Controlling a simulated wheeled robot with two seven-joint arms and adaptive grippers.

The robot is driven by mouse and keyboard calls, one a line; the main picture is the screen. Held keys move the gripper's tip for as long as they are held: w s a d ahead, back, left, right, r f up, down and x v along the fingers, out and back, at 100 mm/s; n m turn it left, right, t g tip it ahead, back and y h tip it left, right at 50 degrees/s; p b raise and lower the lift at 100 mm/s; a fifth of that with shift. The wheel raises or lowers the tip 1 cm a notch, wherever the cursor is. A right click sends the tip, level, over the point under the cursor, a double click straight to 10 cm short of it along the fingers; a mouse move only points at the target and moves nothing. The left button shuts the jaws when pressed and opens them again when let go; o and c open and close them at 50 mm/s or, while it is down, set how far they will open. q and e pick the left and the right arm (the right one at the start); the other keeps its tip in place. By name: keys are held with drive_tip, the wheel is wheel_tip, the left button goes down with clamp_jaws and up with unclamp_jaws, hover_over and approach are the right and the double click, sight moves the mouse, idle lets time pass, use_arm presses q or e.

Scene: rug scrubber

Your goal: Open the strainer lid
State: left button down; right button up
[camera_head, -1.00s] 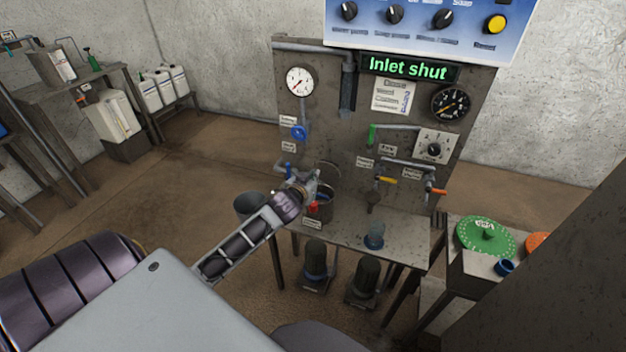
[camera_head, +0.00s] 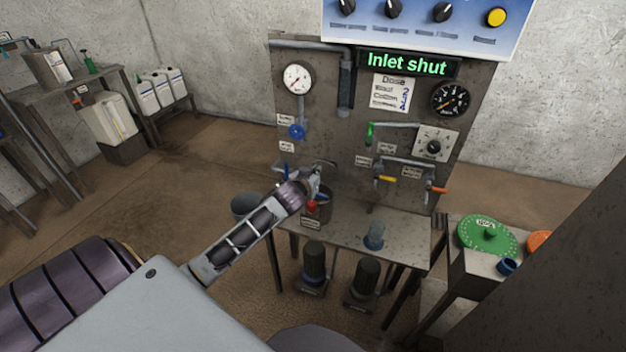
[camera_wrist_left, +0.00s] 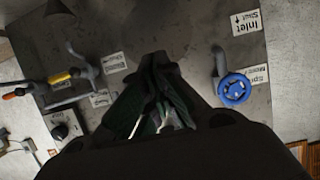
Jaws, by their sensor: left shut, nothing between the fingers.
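The strainer looks to be the dark pot (camera_head: 325,203) with a red part (camera_head: 312,206) at its front, on the left of the steel bench. A thin curved grey edge (camera_head: 322,163) shows above and behind the pot; it may be the raised lid, but my gripper hides most of it. My left gripper (camera_head: 315,178) is shut and empty just above the pot, close to that edge; contact cannot be told. In the left wrist view the dark fingers (camera_wrist_left: 160,92) are together, and neither pot nor lid can be made out. My right gripper is not in view.
The upright panel (camera_head: 335,140) stands close behind the pot, with a blue handwheel (camera_head: 297,131), a green lever (camera_head: 370,132), and yellow (camera_head: 387,179) and orange (camera_head: 437,190) handles. A grey bucket (camera_head: 244,207) is left of the bench. The bench middle (camera_head: 345,240) is largely clear.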

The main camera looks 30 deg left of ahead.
sight(324, 166)
use_arm(q)
drive_tip(key=b+x, duration=0.1)
drive_tip(key=x, duration=0.3)
drive_tip(key=shift+w+a+f, duration=0.1)
drive_tip(key=shift+w+f, duration=0.15)
drive_tip(key=shift+w, duration=0.3)
drive_tip(key=shift+w+a+f, duration=0.1)
drive_tip(key=shift+w, duration=0.2)
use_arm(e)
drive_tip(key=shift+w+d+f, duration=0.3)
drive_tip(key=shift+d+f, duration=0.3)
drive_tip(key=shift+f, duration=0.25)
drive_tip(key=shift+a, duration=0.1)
use_arm(q)
drive_tip(key=shift+w, duration=0.25)
